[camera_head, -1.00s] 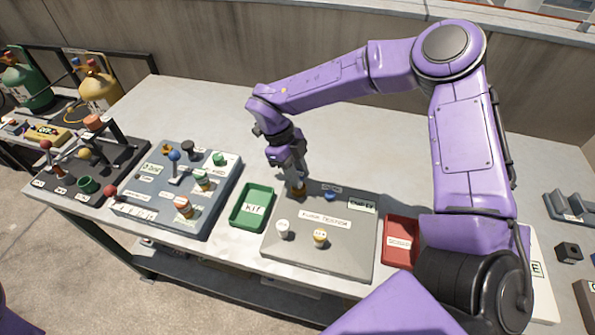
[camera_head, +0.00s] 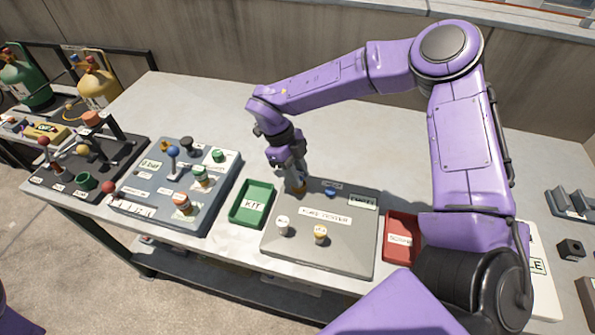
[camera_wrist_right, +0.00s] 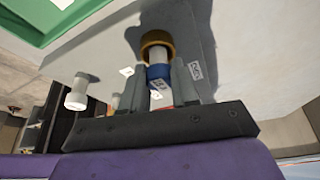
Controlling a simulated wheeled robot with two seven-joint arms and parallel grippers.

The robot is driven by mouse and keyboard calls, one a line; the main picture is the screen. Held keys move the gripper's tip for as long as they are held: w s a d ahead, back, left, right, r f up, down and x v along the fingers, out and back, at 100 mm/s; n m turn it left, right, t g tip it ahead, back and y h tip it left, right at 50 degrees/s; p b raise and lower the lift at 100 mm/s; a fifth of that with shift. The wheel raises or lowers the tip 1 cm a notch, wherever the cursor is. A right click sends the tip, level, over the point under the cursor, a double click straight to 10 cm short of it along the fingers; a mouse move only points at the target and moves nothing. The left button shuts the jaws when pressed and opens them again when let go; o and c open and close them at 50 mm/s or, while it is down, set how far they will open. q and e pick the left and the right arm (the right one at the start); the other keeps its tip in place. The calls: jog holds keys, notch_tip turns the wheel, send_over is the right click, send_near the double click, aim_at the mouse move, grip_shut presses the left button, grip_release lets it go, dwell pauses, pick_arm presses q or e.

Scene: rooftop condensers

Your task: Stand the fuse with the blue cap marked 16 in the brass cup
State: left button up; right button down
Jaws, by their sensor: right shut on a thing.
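My right gripper (camera_head: 299,180) is over the far left part of the grey fuse board (camera_head: 345,255). In the right wrist view its fingers are shut on the fuse with the blue cap (camera_wrist_right: 158,73). The fuse's pale body runs from the cap to the brass cup (camera_wrist_right: 158,40), and its far end appears to be within the cup's rim. How deep it sits cannot be told. The cup also shows below the fingers in the head view (camera_head: 298,189). The number on the cap is not readable. My left gripper is not in view.
A white-capped fuse (camera_head: 283,222) and a yellow-and-white one (camera_head: 320,233) stand at the board's front. A blue round piece (camera_head: 330,192) is near its back edge. A green KIT tray (camera_head: 239,216) is left, a red tray (camera_head: 390,250) right.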

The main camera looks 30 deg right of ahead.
jog(key=shift+f, duration=0.15)
jog(key=c, duration=0.8)
grip_release()
jog(key=shift+b+v, duration=0.85)
jog(key=shift+v, duration=4.45)
